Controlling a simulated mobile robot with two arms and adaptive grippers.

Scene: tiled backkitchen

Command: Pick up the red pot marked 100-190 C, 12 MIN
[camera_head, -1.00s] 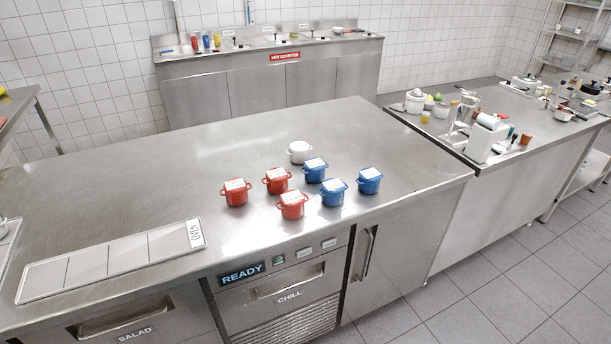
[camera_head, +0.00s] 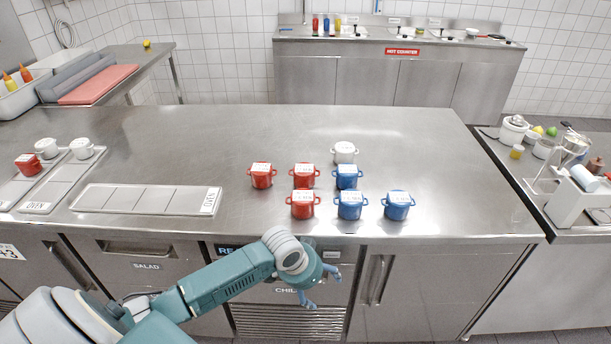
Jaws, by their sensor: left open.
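Three red pots with white labels on their lids stand on the steel counter: a left one (camera_head: 262,180), a back one (camera_head: 304,182) and a front one (camera_head: 302,212). The label print is too small to read, so I cannot tell which is marked 100-190 C, 12 MIN. My right gripper is out of view.
Several blue pots (camera_head: 349,211) stand close to the right of the red ones, with a white pot (camera_head: 344,155) behind. An empty divided tray marked OVEN (camera_head: 150,200) lies to the left. White pots (camera_head: 82,150) stand farther left. The counter behind the pots is clear.

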